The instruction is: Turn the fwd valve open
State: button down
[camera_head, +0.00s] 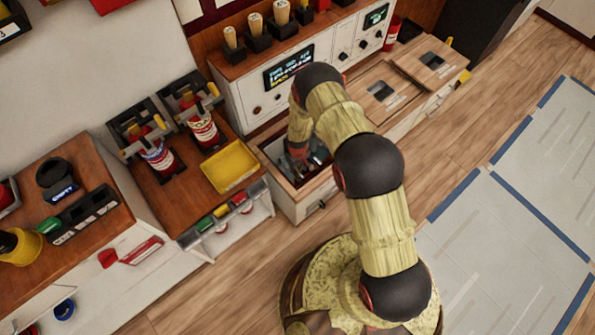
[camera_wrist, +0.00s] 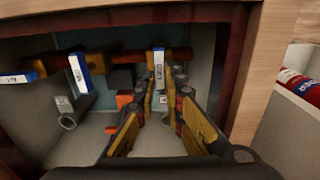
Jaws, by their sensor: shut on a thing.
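In the wrist view, an open bin holds a row of valves on an orange-brown pipe. Each has a blue-and-white labelled handle: one at left (camera_wrist: 20,78), one left of centre (camera_wrist: 80,73) and one at centre (camera_wrist: 159,68). The centre handle stands upright between the fingertips of my gripper (camera_wrist: 160,98), which is shut on it. I cannot read its label surely, so I cannot tell if it is the fwd valve. In the head view, my gripper (camera_head: 298,153) reaches down into the open bin, and the valves are mostly hidden.
The bin's wooden rim (camera_wrist: 245,85) stands close at the right of my fingers. A grey pipe end (camera_wrist: 68,122) is at lower left. In the head view, a yellow tray (camera_head: 230,166) sits on the bench at left, and a white control panel (camera_head: 310,70) stands behind.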

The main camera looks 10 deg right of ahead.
dwell(0.4)
jog(key=c, duration=1.9)
grip_release()
jog(key=shift+r, duration=0.15)
notch_tip(320, 180, up, 12)
jog(key=shift+f, duration=0.1)
